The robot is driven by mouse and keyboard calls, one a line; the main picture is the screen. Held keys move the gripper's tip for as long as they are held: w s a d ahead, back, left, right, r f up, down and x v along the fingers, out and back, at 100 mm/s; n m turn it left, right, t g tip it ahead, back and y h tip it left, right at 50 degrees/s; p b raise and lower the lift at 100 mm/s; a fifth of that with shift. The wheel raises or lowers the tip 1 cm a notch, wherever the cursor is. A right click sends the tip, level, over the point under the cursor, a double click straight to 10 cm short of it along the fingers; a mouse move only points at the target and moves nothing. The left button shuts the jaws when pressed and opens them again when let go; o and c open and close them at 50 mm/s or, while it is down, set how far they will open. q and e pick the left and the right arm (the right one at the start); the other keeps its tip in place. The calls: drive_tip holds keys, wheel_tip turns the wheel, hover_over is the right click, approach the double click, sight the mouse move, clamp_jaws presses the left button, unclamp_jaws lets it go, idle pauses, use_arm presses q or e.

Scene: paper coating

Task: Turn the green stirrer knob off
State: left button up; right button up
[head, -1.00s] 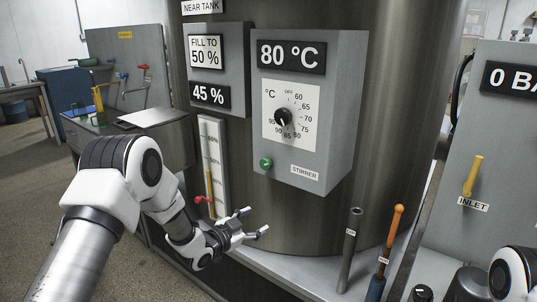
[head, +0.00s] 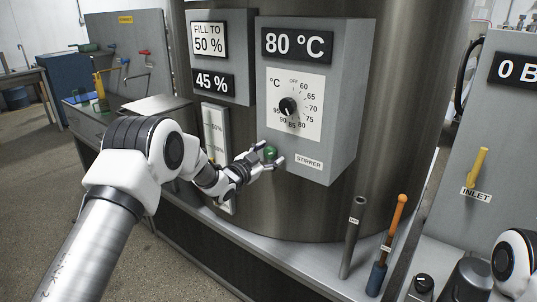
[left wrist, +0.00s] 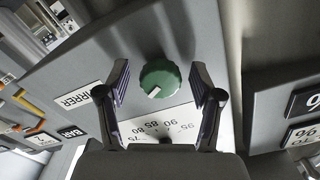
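The green stirrer knob (head: 270,153) is on the lower left of the grey control box (head: 340,110), left of the STIRRER label (head: 309,162). My left gripper (head: 274,155) is at the knob, with its fingers open above and below it. In the left wrist view the green knob (left wrist: 160,79) with its white pointer mark lies between the two spread fingers (left wrist: 160,88), with a gap on each side. The right gripper is not in view; only a piece of my right arm shows at the lower right edge.
A black temperature dial (head: 289,106) sits just above the knob, under the 80 °C display (head: 297,45). A grey rod (head: 353,238) and an orange-handled tool (head: 388,243) stand on the ledge to the right. A yellow INLET lever (head: 477,167) is farther right.

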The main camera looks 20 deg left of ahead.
use_arm(q)
drive_tip(key=shift+a, duration=0.1)
drive_tip(key=c, duration=1.1)
drive_tip(key=shift+n, duration=0.4)
drive_tip(key=n, duration=1.1)
drive_tip(key=shift+d+r, duration=0.1)
drive_tip(key=shift+d, duration=0.1)
drive_tip(key=o, duration=1.2)
drive_tip(key=shift+c, duration=0.2)
